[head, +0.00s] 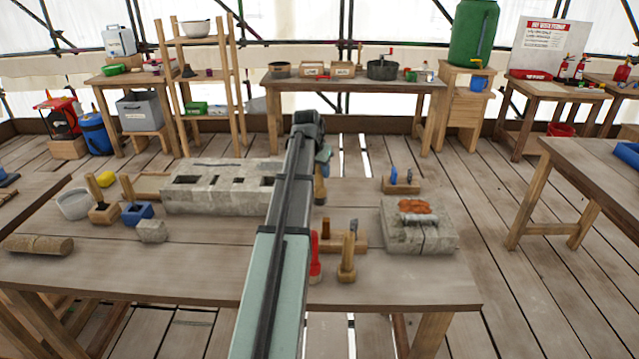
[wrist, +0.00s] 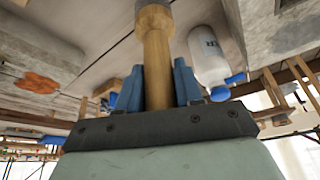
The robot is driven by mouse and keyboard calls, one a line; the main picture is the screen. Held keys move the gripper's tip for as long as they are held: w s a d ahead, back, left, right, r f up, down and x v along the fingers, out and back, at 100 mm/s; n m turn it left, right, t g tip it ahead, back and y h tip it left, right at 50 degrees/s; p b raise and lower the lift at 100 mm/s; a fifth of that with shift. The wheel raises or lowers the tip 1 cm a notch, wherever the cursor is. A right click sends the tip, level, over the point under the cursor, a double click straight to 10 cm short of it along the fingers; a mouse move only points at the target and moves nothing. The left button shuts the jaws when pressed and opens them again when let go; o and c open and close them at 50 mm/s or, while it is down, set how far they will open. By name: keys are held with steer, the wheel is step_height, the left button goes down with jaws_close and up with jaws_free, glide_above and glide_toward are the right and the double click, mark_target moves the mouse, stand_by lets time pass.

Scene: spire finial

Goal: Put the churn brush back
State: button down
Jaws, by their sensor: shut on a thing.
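My gripper (wrist: 159,88) is shut on a wooden handle with a grey end, which I take to be the churn brush (wrist: 154,45). The blue fingers stand on either side of the handle in the wrist view. In the head view my gripper (head: 322,158) is over the far middle of the workbench, and the lower part of the brush (head: 319,190) hangs below it. My arm covers part of this area. No bristles can be made out, and which spot belongs to the brush cannot be told.
On the workbench (head: 200,275) are a long slotted stone block (head: 225,200), a stone with an orange patch (head: 405,238), a white bucket (head: 74,205) and a tool rack (head: 330,243). A small wooden holder (head: 402,187) stands behind. A white bottle (wrist: 208,58) is near my gripper.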

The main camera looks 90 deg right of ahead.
mark_target(319, 181)
steer(key=shift+f, duration=2.25)
steer(key=c, duration=0.7)
jaws_free()
steer(key=shift+c, duration=0.2)
steer(key=v, duration=1.2)
steer(key=shift+w, duration=0.1)
